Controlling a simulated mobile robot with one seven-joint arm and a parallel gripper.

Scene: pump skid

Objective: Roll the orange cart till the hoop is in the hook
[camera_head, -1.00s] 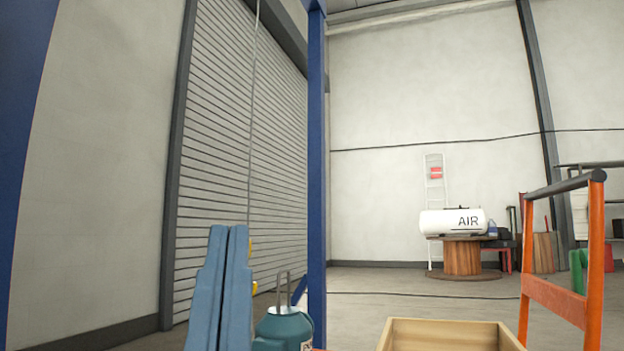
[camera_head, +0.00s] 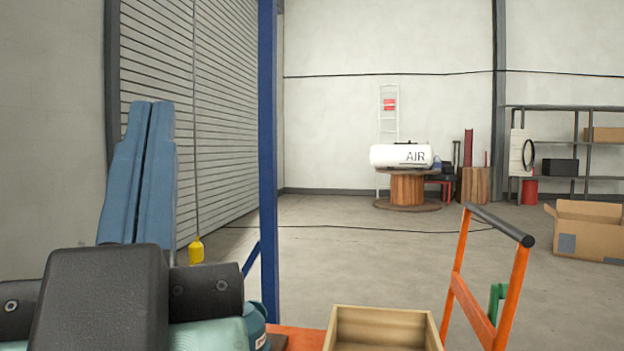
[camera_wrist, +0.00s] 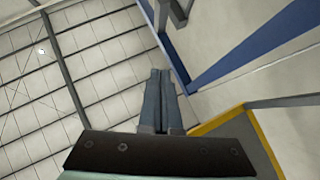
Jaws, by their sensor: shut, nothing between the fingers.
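The orange cart shows at the bottom of the head view, with its flat orange deck (camera_head: 300,338) low in the middle and its orange push handle (camera_head: 463,270) with a dark grip bar at the right. A teal rounded object (camera_head: 257,326) on the cart is mostly hidden behind my wrist; no hoop shows on it from here. The same fingers show in the wrist view (camera_wrist: 160,74).
An open wooden box (camera_head: 380,312) sits on the cart. A blue post (camera_head: 268,150) stands just beyond it. A yellow piece (camera_head: 196,251) hangs by the shutter door. A cardboard box (camera_head: 588,232) lies at the right.

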